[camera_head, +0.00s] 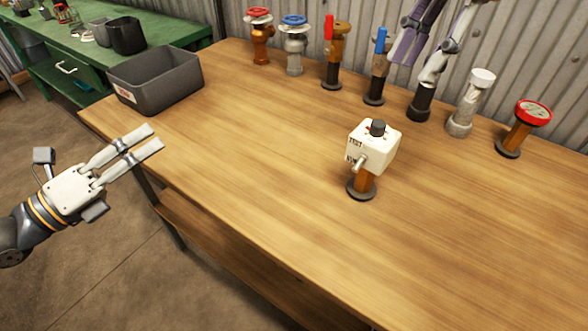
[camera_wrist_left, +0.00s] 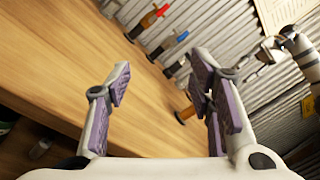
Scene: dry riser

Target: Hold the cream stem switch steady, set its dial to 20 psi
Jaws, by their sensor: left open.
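The cream stem switch (camera_head: 383,151) is a cream box on a short orange stem with a dark round base. It stands upright on the wooden table, with a black dial (camera_head: 377,128) on top and a small metal stub on its front. The dial's setting is too small to read. My left gripper (camera_head: 158,138) is open and empty, left of the switch and well apart from it, by the table's left edge. Its spread fingers show in the left wrist view (camera_wrist_left: 163,80). My right gripper (camera_head: 412,72) hangs at the back, its fingers apart, beyond the switch.
A grey bin (camera_head: 158,92) stands at the table's back left. Several valves line the back, including red-handled (camera_head: 332,45), blue-handled (camera_head: 379,65) and red-wheeled (camera_head: 527,118) ones. The wooden table (camera_head: 250,150) is clear between my left gripper and the switch.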

